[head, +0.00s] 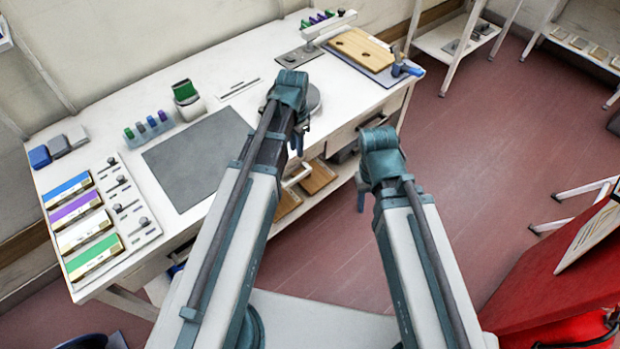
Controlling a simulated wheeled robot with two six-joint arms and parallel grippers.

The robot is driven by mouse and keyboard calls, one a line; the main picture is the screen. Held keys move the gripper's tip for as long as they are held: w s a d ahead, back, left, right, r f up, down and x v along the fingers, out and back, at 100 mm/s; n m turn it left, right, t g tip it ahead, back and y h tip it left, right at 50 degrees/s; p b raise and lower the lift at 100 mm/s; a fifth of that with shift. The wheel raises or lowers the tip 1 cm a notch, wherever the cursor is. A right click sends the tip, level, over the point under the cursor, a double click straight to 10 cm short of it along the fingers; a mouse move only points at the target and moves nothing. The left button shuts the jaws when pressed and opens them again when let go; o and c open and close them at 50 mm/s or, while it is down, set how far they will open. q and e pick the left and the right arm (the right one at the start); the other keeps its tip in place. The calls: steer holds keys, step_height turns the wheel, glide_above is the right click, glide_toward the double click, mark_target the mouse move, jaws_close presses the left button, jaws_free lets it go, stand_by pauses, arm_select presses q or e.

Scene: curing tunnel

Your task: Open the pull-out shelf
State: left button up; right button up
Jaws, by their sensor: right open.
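A white workbench (245,60) runs along the wall. Below its front edge a pale bar-like handle (297,176) shows between my two arms, with wooden boards (319,178) on a low surface next to it. This looks like the pull-out shelf, but my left arm hides much of it. My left gripper (298,143) points down at the bench's front edge, above the handle in the picture; its fingers are too small to tell open from shut. My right gripper (360,199) hangs below its wrist, right of the boards, open and apart from the handle.
On the bench are a grey mat (198,157), coloured boxes (75,208), a green-topped container (187,98) and a wooden board (361,48). A drawer front (368,122) is under the bench's right part. Red floor (480,160) is clear to the right; a red cabinet (545,285) stands lower right.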

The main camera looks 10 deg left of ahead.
mark_target(298, 176)
arm_select(q)
steer(key=shift+f, duration=0.25)
step_height(298, 176, down, 14)
steer(key=b, duration=1.4)
steer(key=shift+r, duration=0.25)
steer(key=shift+c, duration=0.2)
jaws_close()
